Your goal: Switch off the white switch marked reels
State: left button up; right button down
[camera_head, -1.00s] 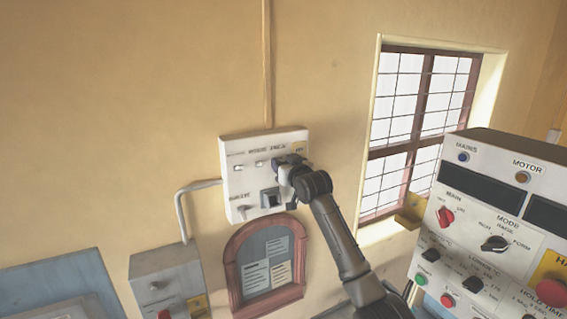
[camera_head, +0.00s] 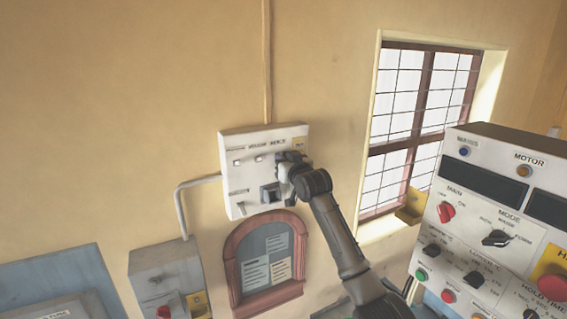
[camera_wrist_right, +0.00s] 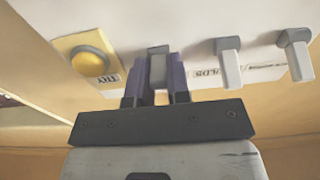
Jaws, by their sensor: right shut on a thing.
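The white wall panel (camera_head: 236,180) holds a row of small white switches near its top edge. My right gripper (camera_head: 283,168) is at the right part of this row and hides the switch there in the head view. In the right wrist view my right gripper (camera_wrist_right: 156,85) is shut on a pale toggle switch (camera_wrist_right: 158,70), the one closest to the yellow-based button. The label by this switch is hidden by the fingers; in the head view the lettering is too small to read surely. My left gripper is not in view.
Two more white switches, a middle one (camera_wrist_right: 229,62) and an outer one (camera_wrist_right: 297,58), stand beside the held one. A round yellow button (camera_wrist_right: 90,62) is on its other side. An arched notice board (camera_head: 234,270) hangs below the panel; a control console (camera_head: 480,210) stands at right.

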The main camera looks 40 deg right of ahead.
jog(key=t+b, duration=0.1)
jog(key=b, duration=0.1)
jog(key=f+t+b, duration=0.1)
jog(key=t+b, duration=0.1)
jog(key=shift+w+f+h+b, duration=0.1)
jog(key=shift+f+h+b, duration=0.2)
jog(key=shift+b, duration=0.1)
jog(key=shift+r+t+b, duration=0.1)
jog(key=shift+t+b, duration=0.25)
jog(key=shift+t, duration=0.05)
jog(key=shift+r, duration=0.1)
jog(key=c, duration=1.1)
grip_release()
jog(key=shift+s+a+f+b, duration=0.1)
jog(key=shift+s+f+b, duration=0.25)
jog(key=shift+s, duration=0.1)
jog(key=shift+b+v, duration=2.4)
jog(key=shift+v, duration=3.95)
